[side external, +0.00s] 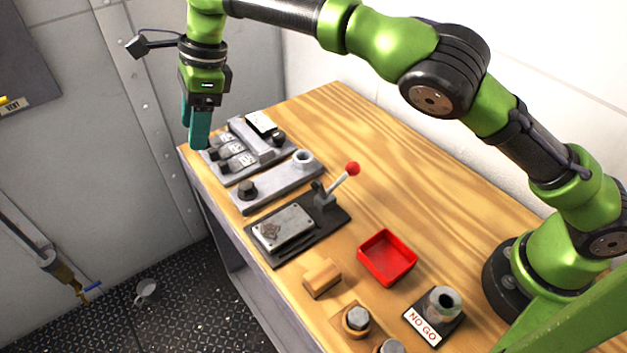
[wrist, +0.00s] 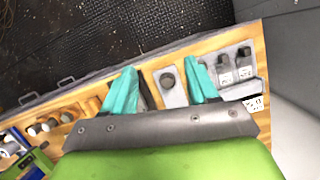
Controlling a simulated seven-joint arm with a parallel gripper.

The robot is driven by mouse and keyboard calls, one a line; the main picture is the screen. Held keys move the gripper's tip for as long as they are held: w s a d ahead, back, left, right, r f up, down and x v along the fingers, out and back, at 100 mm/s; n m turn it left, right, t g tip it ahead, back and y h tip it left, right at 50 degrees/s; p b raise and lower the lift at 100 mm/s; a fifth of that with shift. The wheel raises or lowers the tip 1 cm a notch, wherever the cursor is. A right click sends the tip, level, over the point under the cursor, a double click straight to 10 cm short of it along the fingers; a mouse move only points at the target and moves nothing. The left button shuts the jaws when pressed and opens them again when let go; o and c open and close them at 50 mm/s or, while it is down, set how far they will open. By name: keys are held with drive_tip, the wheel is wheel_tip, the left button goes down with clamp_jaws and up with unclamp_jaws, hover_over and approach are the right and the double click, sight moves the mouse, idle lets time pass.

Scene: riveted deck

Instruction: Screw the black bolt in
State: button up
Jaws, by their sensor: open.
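The black bolt (side external: 247,190) stands upright with its dark head up at the near left end of a light grey plate (side external: 275,185). A raised round boss (side external: 302,157) with an open top is at the plate's other end. My gripper (side external: 193,138) hangs fingers down at the far left table corner, beside the switch panel and beyond the bolt. Its teal fingers are apart, with nothing visible between them. In the wrist view the bolt (wrist: 168,80) appears between the spread fingers (wrist: 163,68), farther from the camera; no contact shows.
A switch panel (side external: 222,166) with several labelled switches lies by the gripper. A lever with a red knob (side external: 352,168) rises from a black base (side external: 330,222). A red tray (side external: 387,272), a wooden block (side external: 322,279) and a NO GO gauge (side external: 422,325) are nearer the camera.

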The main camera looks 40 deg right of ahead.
sight(246, 185)
drive_tip(key=s+d+n+h, duration=0.2)
drive_tip(key=d+n+h, duration=0.15)
drive_tip(key=d, duration=0.25)
drive_tip(key=shift+g, duration=0.3)
drive_tip(key=f, duration=1.6)
drive_tip(key=shift+w+a, duration=0.1)
drive_tip(key=shift+w, duration=0.1)
drive_tip(key=shift+c, duration=0.4)
drive_tip(key=shift+m, duration=0.25)
drive_tip(key=c, duration=1)
